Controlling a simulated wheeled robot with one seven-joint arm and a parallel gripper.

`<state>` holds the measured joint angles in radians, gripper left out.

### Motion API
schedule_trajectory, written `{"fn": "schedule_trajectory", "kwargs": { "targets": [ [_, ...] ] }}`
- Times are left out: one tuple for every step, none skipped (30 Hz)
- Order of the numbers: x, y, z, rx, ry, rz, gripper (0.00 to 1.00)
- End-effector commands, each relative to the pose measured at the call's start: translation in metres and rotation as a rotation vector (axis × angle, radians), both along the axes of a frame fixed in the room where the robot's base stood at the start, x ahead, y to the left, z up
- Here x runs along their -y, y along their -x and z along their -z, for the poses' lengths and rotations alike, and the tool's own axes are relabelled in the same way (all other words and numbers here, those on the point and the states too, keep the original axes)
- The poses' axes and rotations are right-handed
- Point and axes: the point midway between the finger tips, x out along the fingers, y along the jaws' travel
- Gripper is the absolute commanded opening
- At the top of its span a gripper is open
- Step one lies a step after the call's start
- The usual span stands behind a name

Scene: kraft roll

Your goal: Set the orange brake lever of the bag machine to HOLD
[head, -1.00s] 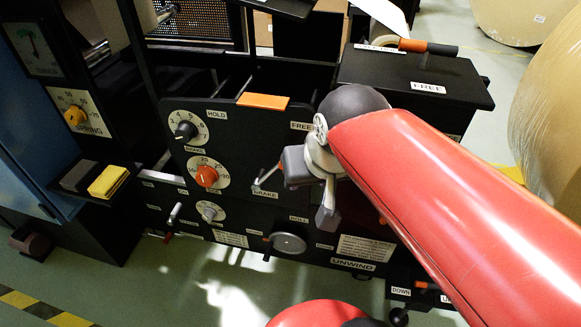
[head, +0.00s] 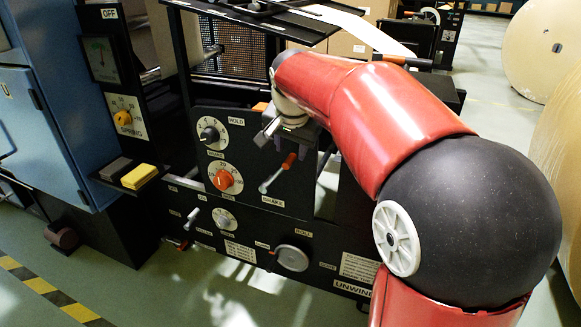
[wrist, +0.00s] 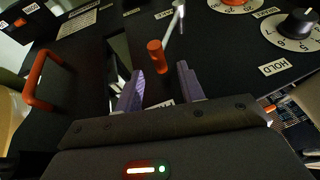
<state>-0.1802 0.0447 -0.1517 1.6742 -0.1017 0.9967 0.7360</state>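The brake lever (head: 275,175) is a metal rod with an orange grip (head: 289,160), on the black panel above the BRAKE label (head: 272,200). It tilts up and right, away from the HOLD label (head: 236,121). The FREE label is hidden behind my arm in the head view. In the wrist view the orange grip (wrist: 157,58) stands just beyond the gap between my two fingers, and the HOLD label (wrist: 272,65) lies to the right. My gripper (wrist: 158,86) is open and empty, its fingers either side of the grip's line. I cannot tell any contact.
An orange-red dial (head: 224,179) and a black knob (head: 209,134) sit left of the lever. In the wrist view an orange loop handle (wrist: 42,82) stands at the left. Large paper rolls (head: 535,50) stand at the right.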

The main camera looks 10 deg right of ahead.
Motion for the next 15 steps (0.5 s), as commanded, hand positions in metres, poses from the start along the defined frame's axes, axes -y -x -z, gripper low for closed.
{"fn": "schedule_trajectory", "kwargs": {
  "targets": [
    [0.000, -0.002, 0.006, -0.004, 0.000, 0.001, 0.39],
    [0.001, -0.003, 0.010, -0.005, 0.000, 0.000, 0.39],
    [0.001, -0.006, 0.016, -0.006, 0.000, 0.001, 0.39],
    [0.002, -0.008, 0.021, -0.006, 0.000, 0.001, 0.39],
    [0.002, -0.010, 0.025, -0.006, 0.001, 0.000, 0.39],
    [0.002, -0.013, 0.031, -0.004, 0.001, 0.000, 0.39],
    [0.003, -0.015, 0.036, -0.006, 0.001, 0.000, 0.39],
    [0.003, -0.017, 0.041, -0.006, 0.001, 0.000, 0.39],
    [0.004, -0.019, 0.046, -0.005, 0.000, -0.001, 0.39],
    [0.004, -0.021, 0.050, -0.005, 0.000, -0.001, 0.39],
    [0.004, -0.023, 0.053, -0.005, 0.000, -0.001, 0.39],
    [0.005, -0.025, 0.057, -0.004, 0.000, -0.001, 0.39],
    [0.005, -0.026, 0.060, -0.004, 0.000, -0.001, 0.39],
    [0.005, -0.027, 0.062, -0.004, 0.000, -0.001, 0.39],
    [0.005, -0.028, 0.064, -0.002, 0.000, -0.001, 0.39]
  ]
}}
